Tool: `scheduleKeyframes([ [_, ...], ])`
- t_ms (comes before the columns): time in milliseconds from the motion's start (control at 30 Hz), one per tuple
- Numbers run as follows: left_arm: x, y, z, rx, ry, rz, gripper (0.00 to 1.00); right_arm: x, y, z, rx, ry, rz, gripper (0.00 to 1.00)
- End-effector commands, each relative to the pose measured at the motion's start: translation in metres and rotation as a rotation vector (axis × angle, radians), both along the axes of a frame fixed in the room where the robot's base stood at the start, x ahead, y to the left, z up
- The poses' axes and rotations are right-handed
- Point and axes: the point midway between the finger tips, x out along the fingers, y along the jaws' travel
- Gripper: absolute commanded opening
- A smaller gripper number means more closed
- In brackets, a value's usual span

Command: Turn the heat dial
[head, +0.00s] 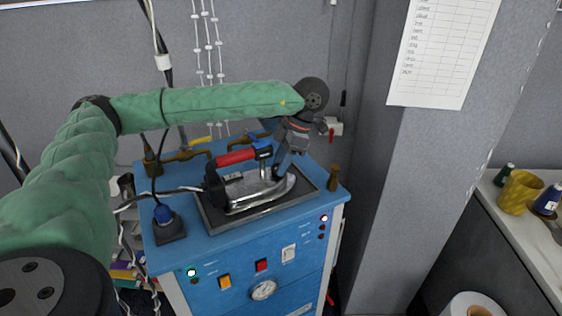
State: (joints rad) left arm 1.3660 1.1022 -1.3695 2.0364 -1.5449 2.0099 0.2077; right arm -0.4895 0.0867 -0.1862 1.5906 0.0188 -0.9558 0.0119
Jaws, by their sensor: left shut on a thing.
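A steam iron (245,193) with a red handle (236,157) lies on a dark tray (212,225) on top of a blue steam station (190,250). Its nose points right. My left gripper (279,172) comes down from above at the nose end of the iron, in front of the handle. Its fingers are shut on a small part there, which I take to be the heat dial; the fingers hide it, and its setting cannot be read. My right gripper is not in view.
The station's front has a round gauge (263,290), an orange switch (225,281), a red switch (262,265) and lamps. A cable runs from the iron's rear to the left. Brass pipes (180,156) stand behind the iron. A grey pillar (400,190) rises at right, beside a counter.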

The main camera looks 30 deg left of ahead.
Motion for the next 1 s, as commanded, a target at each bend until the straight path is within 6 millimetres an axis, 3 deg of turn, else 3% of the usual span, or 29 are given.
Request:
scheduleKeyframes([
  [300,0.002,0.003,-0.002,-0.001,0.0,0.293,0.08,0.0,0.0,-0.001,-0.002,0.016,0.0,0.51],
  [1000,0.002,0.009,-0.002,0.0,0.001,0.949,0.08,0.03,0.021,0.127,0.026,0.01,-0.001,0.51],
])
